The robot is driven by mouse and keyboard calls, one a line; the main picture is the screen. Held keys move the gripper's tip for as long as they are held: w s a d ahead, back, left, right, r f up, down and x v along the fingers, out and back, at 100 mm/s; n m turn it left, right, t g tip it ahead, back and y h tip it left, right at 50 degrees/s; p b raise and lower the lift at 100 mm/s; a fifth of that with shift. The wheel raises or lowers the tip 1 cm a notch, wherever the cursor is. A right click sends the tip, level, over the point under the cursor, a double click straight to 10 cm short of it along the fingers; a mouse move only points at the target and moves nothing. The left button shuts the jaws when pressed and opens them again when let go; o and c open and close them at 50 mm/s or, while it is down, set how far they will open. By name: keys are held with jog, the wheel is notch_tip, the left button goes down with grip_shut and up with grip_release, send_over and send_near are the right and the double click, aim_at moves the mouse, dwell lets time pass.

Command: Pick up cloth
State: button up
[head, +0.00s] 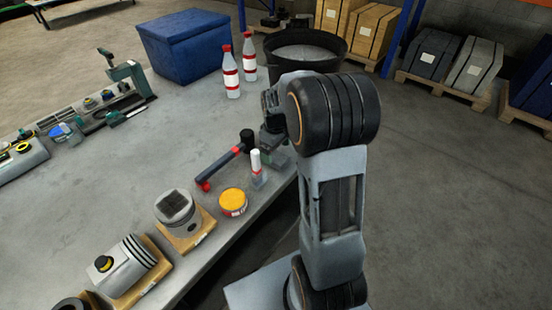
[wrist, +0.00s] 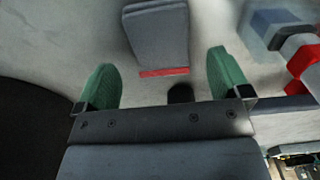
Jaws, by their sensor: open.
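My gripper (head: 275,148) hangs low over the right edge of the grey workbench (head: 105,165), partly hidden by my own arm. In the wrist view its two green fingers are spread apart, with my gripper (wrist: 160,65) empty between them. A grey-blue piece with a red strip along its near edge (wrist: 156,35) lies ahead, between and beyond the fingertips. I cannot tell whether this piece is the cloth. No cloth shows clearly in the head view; the area under my gripper is hidden.
Close left are a black-headed hammer (head: 225,165), a small white-capped tube (head: 257,168) and a yellow-lidded tin (head: 232,202). Two red-capped bottles (head: 231,75) and a blue box (head: 186,45) stand farther back. A black bin (head: 290,70) stands beyond the bench. Open bench lies left.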

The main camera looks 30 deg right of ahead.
aim_at(275, 156)
jog(key=shift+f, duration=1.65)
jog(key=shift+c, duration=0.3)
jog(key=c, duration=1)
jog(key=shift+o, duration=0.2)
jog(key=shift+r, duration=0.15)
jog(key=shift+r, duration=0.6)
jog(key=s+r+b, duration=0.1)
jog(key=s+r, duration=1)
jog(key=s, duration=0.3)
jog(key=shift+r, duration=0.3)
